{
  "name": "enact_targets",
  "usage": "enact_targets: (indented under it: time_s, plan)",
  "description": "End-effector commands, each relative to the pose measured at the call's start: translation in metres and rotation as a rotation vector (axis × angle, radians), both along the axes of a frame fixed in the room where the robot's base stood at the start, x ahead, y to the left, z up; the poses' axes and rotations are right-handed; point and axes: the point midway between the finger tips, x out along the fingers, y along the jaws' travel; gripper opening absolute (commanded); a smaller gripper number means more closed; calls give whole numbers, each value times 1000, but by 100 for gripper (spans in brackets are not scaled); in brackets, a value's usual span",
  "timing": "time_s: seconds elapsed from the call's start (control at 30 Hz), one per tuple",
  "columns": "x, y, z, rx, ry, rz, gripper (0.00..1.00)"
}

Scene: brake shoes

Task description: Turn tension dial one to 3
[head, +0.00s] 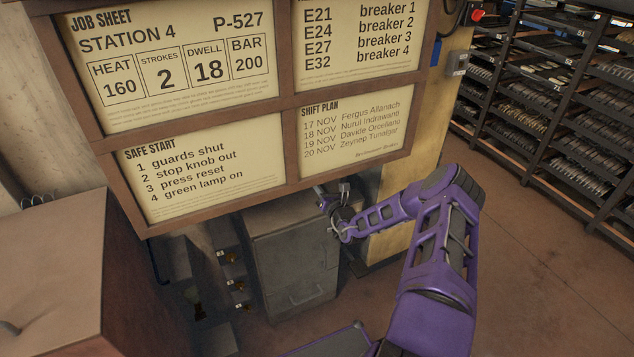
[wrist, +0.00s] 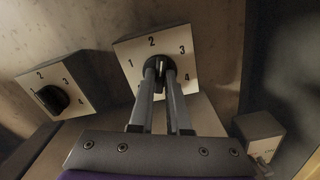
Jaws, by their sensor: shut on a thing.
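A tension dial (wrist: 161,65) with a dark knob sits on a white plate marked 1 to 4 in the wrist view. My gripper (wrist: 161,69) is shut on this knob, one finger on each side. The fingers hide much of the knob; its mark seems to lie near 2 or between 2 and 3, but I cannot tell exactly. A second dial (wrist: 50,99) with a black knob and a similar plate is to the left, apart from my gripper. I see no label telling which is dial one. In the head view the dials are hidden.
A framed notice board (head: 285,100) stands in front of the work area in the head view. A grey cabinet (head: 290,250) is below it. A small grey switch box (wrist: 259,133) is right of my gripper. Shelves (head: 555,95) stand at the right, with open floor before them.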

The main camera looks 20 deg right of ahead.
Motion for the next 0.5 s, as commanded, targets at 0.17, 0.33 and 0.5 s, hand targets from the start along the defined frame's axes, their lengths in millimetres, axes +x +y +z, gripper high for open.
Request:
enact_targets:
  time_s: [0.17, 0.33, 0.5]
  plan:
    - [-1, -1, -1, 171, 7, -1, 0]
    - [-1, -1, -1, 328, 14, -2, 0]
    - [-1, 0, -2, 466, 18, -1, 0]
